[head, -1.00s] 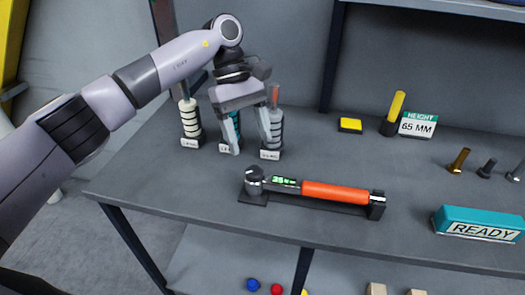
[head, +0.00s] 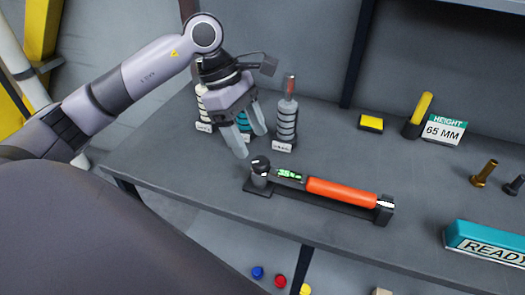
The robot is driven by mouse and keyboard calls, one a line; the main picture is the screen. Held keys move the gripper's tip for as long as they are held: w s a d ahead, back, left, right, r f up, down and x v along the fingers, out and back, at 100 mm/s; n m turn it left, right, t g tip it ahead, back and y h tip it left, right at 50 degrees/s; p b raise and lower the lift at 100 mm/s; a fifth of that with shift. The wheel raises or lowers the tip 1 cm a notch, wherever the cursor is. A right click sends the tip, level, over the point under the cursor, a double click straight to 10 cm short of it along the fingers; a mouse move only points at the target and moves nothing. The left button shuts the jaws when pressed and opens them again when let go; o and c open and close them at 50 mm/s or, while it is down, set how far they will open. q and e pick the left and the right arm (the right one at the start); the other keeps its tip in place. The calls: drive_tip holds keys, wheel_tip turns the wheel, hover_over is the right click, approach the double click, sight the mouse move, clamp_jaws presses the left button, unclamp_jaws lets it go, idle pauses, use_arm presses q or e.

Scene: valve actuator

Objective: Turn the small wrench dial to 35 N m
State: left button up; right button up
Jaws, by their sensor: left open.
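The wrench (head: 338,192), with an orange grip, lies in a dark cradle on the grey table. Its dark round head (head: 260,170) is at the left end. A small green lit display (head: 290,175) sits between head and grip; it seems to read 35, though the digits are small. The silver-ringed end (head: 384,203) is at the right. My left gripper (head: 253,143) is open and empty, pointing down above and just behind the wrench head, apart from it. My right gripper is not in view.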

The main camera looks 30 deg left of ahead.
sight(260, 160)
use_arm(q)
drive_tip(key=x, duration=0.5)
drive_tip(key=shift+p, duration=0.3)
drive_tip(key=c, duration=1.1)
drive_tip(key=shift+o, duration=0.2)
drive_tip(key=shift+w+f+m+b, duration=0.1)
drive_tip(key=shift+f+m+b, duration=0.05)
drive_tip(key=shift+m+b, duration=0.5)
drive_tip(key=shift+g, duration=0.3)
drive_tip(key=o, duration=1.1)
drive_tip(key=shift+c, duration=0.2)
